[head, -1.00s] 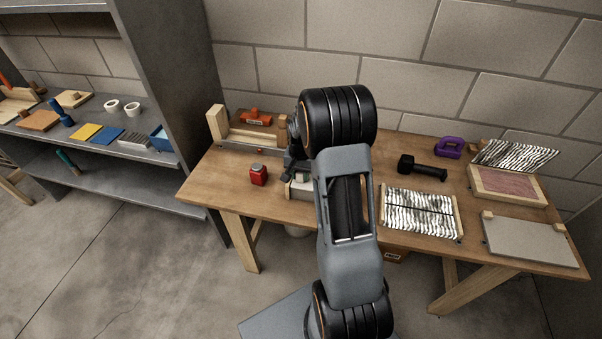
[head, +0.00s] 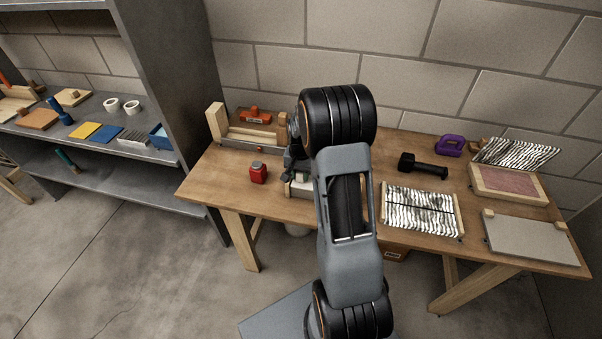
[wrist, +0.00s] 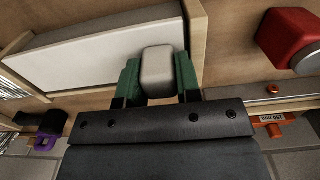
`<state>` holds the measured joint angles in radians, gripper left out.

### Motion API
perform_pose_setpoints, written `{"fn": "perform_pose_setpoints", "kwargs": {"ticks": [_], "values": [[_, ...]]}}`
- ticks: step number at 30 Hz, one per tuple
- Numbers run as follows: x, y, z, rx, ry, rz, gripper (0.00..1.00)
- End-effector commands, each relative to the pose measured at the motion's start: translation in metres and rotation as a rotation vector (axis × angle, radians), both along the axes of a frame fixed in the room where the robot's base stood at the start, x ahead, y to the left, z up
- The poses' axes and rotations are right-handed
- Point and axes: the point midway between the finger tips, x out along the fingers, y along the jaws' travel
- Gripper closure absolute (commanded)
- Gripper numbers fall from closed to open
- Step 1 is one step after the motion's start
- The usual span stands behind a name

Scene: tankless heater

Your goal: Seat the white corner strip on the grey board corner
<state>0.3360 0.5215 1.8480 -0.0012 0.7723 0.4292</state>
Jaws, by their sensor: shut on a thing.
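In the wrist view my gripper (wrist: 158,80) has its green fingers closed on the two sides of a pale, rounded block (wrist: 158,66). Just beyond it a long white piece with a grey upper face (wrist: 105,58) lies between wooden rails. I cannot tell whether the block and this long piece are joined, or which is the corner strip. In the head view my gripper (head: 291,172) is at the pale piece (head: 300,187) near the table's front edge, mostly hidden by my arm. A flat grey board (head: 530,242) with wooden blocks at its rear corners lies at the right end.
A red canister (head: 258,173) stands left of my gripper. A wooden fixture (head: 250,145) with an orange tool is behind. A striped panel (head: 420,212), a black dumbbell-like tool (head: 422,166) and a purple object (head: 449,147) stand right. The table's left front is clear.

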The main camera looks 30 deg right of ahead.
Motion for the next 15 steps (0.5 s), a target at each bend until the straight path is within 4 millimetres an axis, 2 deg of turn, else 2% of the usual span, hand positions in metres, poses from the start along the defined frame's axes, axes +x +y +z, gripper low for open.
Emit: {"fn": "perform_pose_setpoints", "kwargs": {"ticks": [8,9,15], "values": [[0.0001,0.0,0.0003,-0.001,-0.001,0.0,1.0],[0.0001,0.0,0.0003,-0.001,-0.001,0.0,0.68],[0.0001,0.0,0.0003,-0.001,-0.001,0.0,0.48]]}}
